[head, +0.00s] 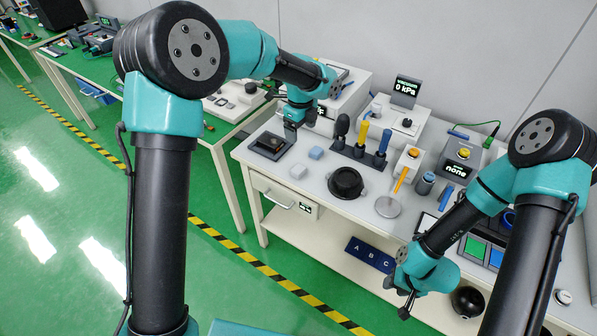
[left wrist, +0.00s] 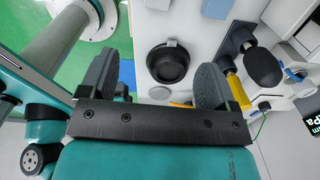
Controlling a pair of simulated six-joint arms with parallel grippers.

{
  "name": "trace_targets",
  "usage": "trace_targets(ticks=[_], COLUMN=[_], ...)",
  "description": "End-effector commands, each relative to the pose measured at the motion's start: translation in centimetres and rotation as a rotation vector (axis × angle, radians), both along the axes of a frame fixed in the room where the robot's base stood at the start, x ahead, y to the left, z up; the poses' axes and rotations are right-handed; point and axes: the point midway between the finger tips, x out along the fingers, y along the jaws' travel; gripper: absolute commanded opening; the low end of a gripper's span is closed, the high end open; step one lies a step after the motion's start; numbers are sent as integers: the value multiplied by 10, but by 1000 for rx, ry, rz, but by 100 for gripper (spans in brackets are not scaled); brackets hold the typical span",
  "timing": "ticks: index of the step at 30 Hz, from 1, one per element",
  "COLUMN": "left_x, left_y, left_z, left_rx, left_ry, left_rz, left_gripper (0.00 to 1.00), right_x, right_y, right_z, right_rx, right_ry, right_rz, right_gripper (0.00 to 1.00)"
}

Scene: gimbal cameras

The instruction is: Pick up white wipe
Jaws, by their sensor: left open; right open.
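A small white wipe (head: 298,171) lies flat on the white table, at the left front part. It also shows, cut off, at the top edge of the left wrist view (left wrist: 158,4). A light blue wipe (head: 316,153) lies just behind it, and in the left wrist view (left wrist: 214,8) it is to its right. My left gripper (head: 291,134) is above the table's back left, behind the wipes; its two fingers (left wrist: 157,86) are apart with nothing between them. My right gripper (head: 405,300) is low at the table's front edge, empty and away from the wipes.
A black bowl-like dish (head: 345,184) stands right of the wipes. A dark square tray (head: 271,145) is to their left. A rack (head: 360,155) with black, yellow and blue-handled tools stands behind. The table surface around the white wipe is clear.

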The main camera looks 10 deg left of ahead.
Motion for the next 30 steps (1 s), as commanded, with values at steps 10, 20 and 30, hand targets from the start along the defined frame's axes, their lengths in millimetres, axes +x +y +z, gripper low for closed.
trace_targets(ticks=[10, 20, 30], left_x=[-1, -1, -2], left_y=[2, 2, 2], left_z=[1, -34, -93], left_rx=[9, 9, 9], left_ry=[8, 11, 12], left_rz=[-9, -7, -7], left_gripper=[83, 83, 83], right_x=[0, 0, 0], right_y=[0, 0, 0], right_z=[0, 0, 0], right_rx=[0, 0, 0], right_ry=[0, 0, 0], right_rz=[0, 0, 0], right_gripper=[43, 43, 43])
